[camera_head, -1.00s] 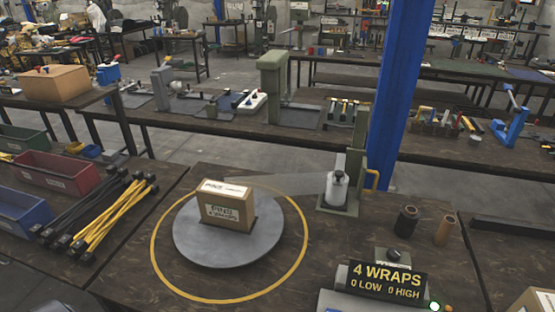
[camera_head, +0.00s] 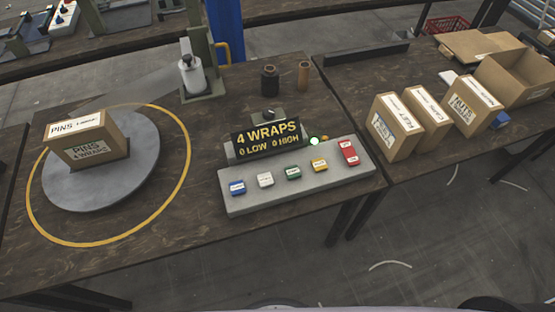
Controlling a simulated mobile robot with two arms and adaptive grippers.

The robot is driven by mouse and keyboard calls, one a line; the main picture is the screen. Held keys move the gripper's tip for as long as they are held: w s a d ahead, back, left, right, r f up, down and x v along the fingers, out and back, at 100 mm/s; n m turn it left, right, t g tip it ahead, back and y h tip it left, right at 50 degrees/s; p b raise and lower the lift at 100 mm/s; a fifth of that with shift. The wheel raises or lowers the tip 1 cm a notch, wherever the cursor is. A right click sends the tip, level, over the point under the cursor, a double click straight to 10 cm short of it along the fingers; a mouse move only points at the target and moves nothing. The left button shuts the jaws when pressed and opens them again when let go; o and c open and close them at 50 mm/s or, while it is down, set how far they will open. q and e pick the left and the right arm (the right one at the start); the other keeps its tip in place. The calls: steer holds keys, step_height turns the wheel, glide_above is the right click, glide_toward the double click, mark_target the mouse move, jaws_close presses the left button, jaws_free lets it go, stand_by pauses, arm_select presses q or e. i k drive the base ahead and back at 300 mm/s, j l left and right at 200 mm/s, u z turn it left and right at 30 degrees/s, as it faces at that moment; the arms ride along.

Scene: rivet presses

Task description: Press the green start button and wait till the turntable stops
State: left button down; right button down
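The green button (camera_head: 293,173) is the middle one in a row on a grey control panel (camera_head: 240,203), between a white button (camera_head: 265,180) and a yellow button (camera_head: 319,165). A sign (camera_head: 268,138) behind the row reads "4 WRAPS, 0 LOW 0 HIGH". A round light (camera_head: 314,141) at the panel's back glows pale green. The grey turntable (camera_head: 150,170) carries a cardboard box (camera_head: 95,150) labelled "PINS 4 WRAPS". A yellow ring (camera_head: 185,178) on the table surrounds the turntable. Neither gripper is in view.
A blue button (camera_head: 237,187) and a red button (camera_head: 348,152) sit at the panel's ends. A film roll (camera_head: 190,75) stands on a post behind the turntable. Several boxes (camera_head: 396,128) stand on the right table. Table space in front of the panel is clear.

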mark_target(293, 172)
steer(key=l+u, duration=0.25)
steer(key=l, duration=0.6)
steer(key=k+l+u, duration=0.1)
steer(key=l+u, duration=0.2)
steer(key=l, duration=0.5)
